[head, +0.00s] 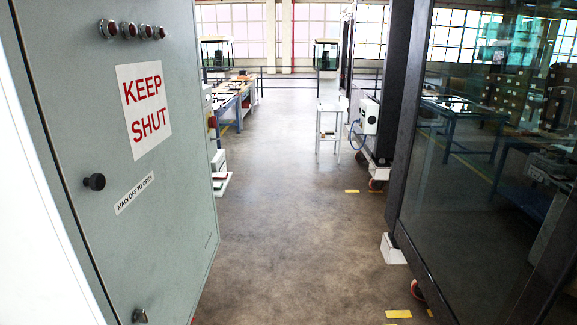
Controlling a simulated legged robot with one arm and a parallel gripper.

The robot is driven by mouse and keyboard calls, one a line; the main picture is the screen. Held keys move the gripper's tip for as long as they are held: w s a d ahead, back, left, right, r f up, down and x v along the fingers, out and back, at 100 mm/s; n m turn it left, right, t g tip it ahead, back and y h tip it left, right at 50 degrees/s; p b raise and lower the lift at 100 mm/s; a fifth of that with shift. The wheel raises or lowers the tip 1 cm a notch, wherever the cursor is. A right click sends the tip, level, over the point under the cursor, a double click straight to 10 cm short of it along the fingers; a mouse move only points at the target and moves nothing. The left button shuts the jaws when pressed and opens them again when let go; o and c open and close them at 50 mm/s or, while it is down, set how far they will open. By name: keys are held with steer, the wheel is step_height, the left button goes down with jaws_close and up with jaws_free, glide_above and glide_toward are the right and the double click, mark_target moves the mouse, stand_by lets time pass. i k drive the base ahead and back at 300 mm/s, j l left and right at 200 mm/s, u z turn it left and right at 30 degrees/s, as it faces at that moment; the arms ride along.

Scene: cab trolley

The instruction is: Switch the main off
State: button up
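A grey cabinet door (165,215) fills the left side, seen close and at a slant. It bears a "KEEP SHUT" sign (144,107), a "MAIN OFF TO OPEN" label (134,193) and a black round knob (95,182). A small dark latch or key (140,316) shows at the bottom edge. Several red indicators or buttons (130,30) sit in a row at the top. Just past the door's right edge is a small red and yellow control (212,122); whether it is the main switch and its position cannot be told. My gripper is not in view.
A clear concrete floor (290,220) runs ahead between the cabinet and a dark-framed glass enclosure (480,170) on the right. A white stool (330,125), a wall-like white box (369,116) and blue workbenches (228,98) stand farther back. White feet (392,250) protrude at the right.

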mark_target(212, 120)
steer(key=i, duration=1.8)
